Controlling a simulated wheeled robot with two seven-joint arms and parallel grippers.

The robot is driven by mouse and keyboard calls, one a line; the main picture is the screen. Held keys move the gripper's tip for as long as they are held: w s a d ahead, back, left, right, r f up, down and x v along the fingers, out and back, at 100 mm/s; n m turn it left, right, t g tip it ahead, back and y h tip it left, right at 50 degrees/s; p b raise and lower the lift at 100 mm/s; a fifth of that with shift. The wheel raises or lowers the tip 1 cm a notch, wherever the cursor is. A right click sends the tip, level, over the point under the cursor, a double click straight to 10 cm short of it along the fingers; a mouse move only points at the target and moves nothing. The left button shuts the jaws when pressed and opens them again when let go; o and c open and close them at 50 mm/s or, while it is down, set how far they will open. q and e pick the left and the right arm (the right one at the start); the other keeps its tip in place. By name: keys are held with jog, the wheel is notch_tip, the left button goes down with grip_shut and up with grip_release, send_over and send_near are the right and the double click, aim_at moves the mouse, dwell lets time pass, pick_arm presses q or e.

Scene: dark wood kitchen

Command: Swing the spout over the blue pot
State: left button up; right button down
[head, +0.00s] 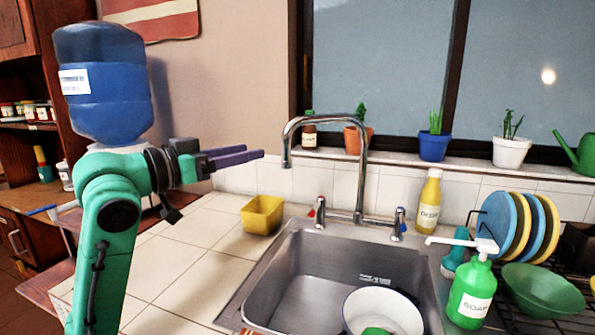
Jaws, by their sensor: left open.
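The metal spout (322,121) arches up from the tap behind the sink. Its outlet points down on the left side, over the left rear of the sink. The blue pot (434,147) holds a green plant and stands on the window sill, right of the spout. My left gripper (254,154) is open and empty, with purple fingers pointing right. In the picture its fingertips are a little left of the spout's outlet, with a gap between them. My right gripper is not in view.
The steel sink (280,285) holds a white bowl (383,312). A yellow container (262,215) stands on the tiled counter below my left gripper. A yellow soap bottle (428,203), a green soap dispenser (470,297) and a plate rack are right of the tap.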

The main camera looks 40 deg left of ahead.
aim_at(286, 141)
pick_arm(q)
jog(key=w+p, duration=0.1)
jog(key=w, duration=0.3)
jog(key=w+d+p, duration=0.1)
jog(key=w+p, duration=0.1)
jog(key=w, duration=0.3)
jog(key=w+d+p, duration=0.1)
jog(key=w+p, duration=0.1)
jog(key=w, duration=0.2)
jog(key=shift+w+r, duration=0.25)
jog(key=shift+w, duration=0.1)
jog(key=shift+w+f, duration=0.2)
jog(key=shift+w, duration=0.1)
grip_shut()
dwell(0.3)
